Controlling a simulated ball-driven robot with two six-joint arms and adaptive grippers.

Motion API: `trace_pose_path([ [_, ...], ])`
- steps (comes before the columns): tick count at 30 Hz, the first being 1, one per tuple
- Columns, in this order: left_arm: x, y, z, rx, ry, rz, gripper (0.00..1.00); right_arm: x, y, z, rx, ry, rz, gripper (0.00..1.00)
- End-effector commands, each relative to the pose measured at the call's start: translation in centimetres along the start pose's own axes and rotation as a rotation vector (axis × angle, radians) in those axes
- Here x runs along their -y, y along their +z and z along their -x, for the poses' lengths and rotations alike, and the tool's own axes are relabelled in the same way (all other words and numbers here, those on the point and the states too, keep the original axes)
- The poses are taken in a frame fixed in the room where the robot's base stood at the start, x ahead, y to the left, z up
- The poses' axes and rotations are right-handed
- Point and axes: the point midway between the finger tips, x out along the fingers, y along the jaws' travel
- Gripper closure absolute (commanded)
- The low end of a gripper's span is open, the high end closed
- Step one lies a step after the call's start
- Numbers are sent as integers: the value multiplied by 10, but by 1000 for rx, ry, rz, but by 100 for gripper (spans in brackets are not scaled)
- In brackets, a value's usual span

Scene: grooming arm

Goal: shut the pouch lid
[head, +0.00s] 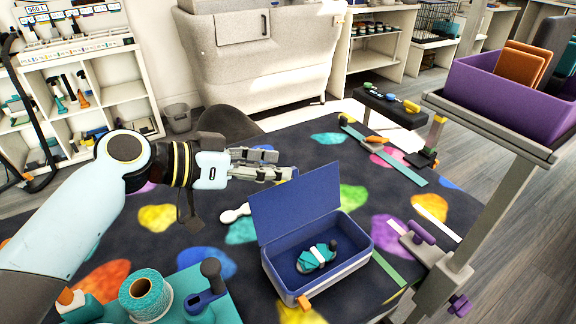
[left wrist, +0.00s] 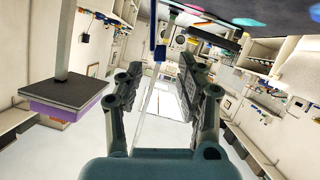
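The pouch (head: 345,268) is a blue box with a pale lower band, standing on the dark spotted table. Its blue lid (head: 296,203) stands raised at the back left, so the inside shows. A teal item (head: 317,257) with a white band and a dark purple end lies inside. My left gripper (head: 284,165) is at the upper left edge of the lid, fingers pointing right. I cannot tell whether it touches the lid. In the left wrist view its fingers (left wrist: 158,93) are apart, with a narrow blue strip beyond them. My right gripper is in neither view.
A teal roll (head: 146,295) on a teal base stands at the front left. A white spoon-like item (head: 235,213) lies left of the lid. A grey stand (head: 489,200) carrying a purple bin (head: 512,98) rises at the right. Straps (head: 383,155) lie at the back right.

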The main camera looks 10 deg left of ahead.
Motion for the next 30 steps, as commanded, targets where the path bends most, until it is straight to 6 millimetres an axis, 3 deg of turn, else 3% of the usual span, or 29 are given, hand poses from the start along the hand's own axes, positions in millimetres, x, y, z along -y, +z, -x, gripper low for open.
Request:
trace_pose_path([
  [6,0,-1,-30,0,1,0,62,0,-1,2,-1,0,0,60],
  [17,0,0,-36,1,1,-1,62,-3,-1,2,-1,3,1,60],
  [26,0,0,-36,1,1,-1,100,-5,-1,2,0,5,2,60],
  [30,0,0,-36,1,1,-1,100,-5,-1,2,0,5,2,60],
])
